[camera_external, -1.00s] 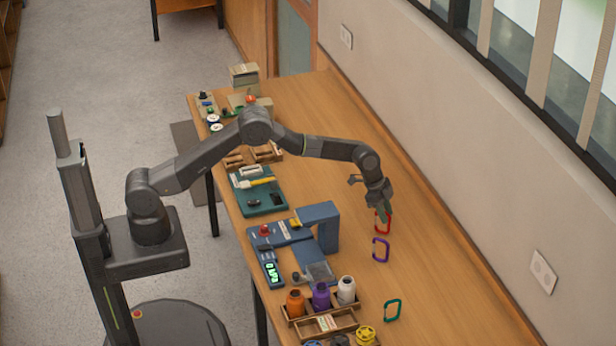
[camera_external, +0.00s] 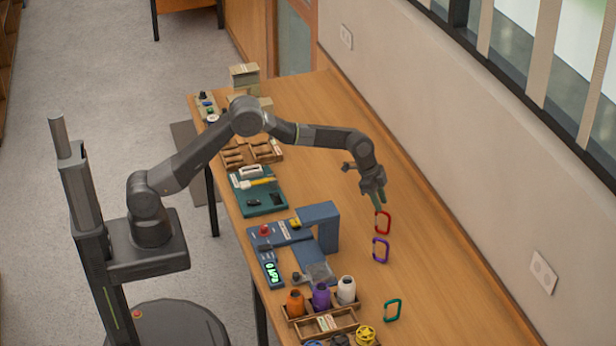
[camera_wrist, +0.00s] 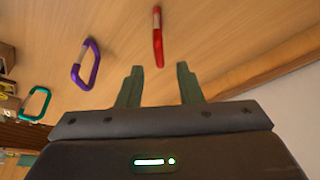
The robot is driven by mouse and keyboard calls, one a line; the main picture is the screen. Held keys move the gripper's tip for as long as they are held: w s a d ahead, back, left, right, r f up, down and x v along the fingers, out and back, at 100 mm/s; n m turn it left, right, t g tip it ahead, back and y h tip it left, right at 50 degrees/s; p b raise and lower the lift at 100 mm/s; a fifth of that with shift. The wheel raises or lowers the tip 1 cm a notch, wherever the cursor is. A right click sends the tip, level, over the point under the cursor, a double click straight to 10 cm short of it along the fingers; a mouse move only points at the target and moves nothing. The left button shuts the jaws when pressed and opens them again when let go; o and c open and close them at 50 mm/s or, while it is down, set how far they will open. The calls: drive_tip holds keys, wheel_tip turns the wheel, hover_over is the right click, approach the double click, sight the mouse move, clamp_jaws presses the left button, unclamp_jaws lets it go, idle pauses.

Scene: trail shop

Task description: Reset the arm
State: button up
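My gripper (camera_external: 376,202) hangs over the back right part of the wooden bench, fingers pointing down. In the wrist view its two green fingers (camera_wrist: 158,88) are spread apart with nothing between them, so it is open and empty. A red carabiner (camera_external: 382,223) is just below and beside the fingertips in the external view; in the wrist view the red carabiner (camera_wrist: 158,38) lies ahead of the fingers, apart from them. The arm is bent, reaching out from my column across the bench.
A purple carabiner (camera_external: 380,250) and a teal carabiner (camera_external: 392,310) are on the bench (camera_external: 440,270) nearby. A blue press-like device (camera_external: 318,226), a wooden rack with bottles (camera_external: 320,322) and a green tray (camera_external: 262,204) stand along the front side. The wall is behind.

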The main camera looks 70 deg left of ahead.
sight(383, 212)
drive_tip(key=v, duration=0.6)
drive_tip(key=p+x, duration=0.2)
drive_tip(key=x, duration=1.1)
drive_tip(key=shift+s, duration=0.1)
wheel_tip(383, 212, up, 10)
drive_tip(key=a+b, duration=0.1)
drive_tip(key=b, duration=0.1)
drive_tip(key=s+a+r+n+y+b, duration=0.1)
drive_tip(key=s+a+n, duration=0.15)
drive_tip(key=a, duration=1.35)
drive_tip(key=s+a+r+n+b, duration=0.1)
drive_tip(key=s+a, duration=0.2)
drive_tip(key=a, duration=1.4)
drive_tip(key=s+a+n+t+y+b, duration=0.1)
drive_tip(key=s+a+n, duration=0.3)
drive_tip(key=s+a, duration=1.9)
drive_tip(key=shift+s+a+f+y+b, duration=0.2)
drive_tip(key=shift+a+f+y+b, duration=0.15)
drive_tip(key=shift+b, duration=0.35)
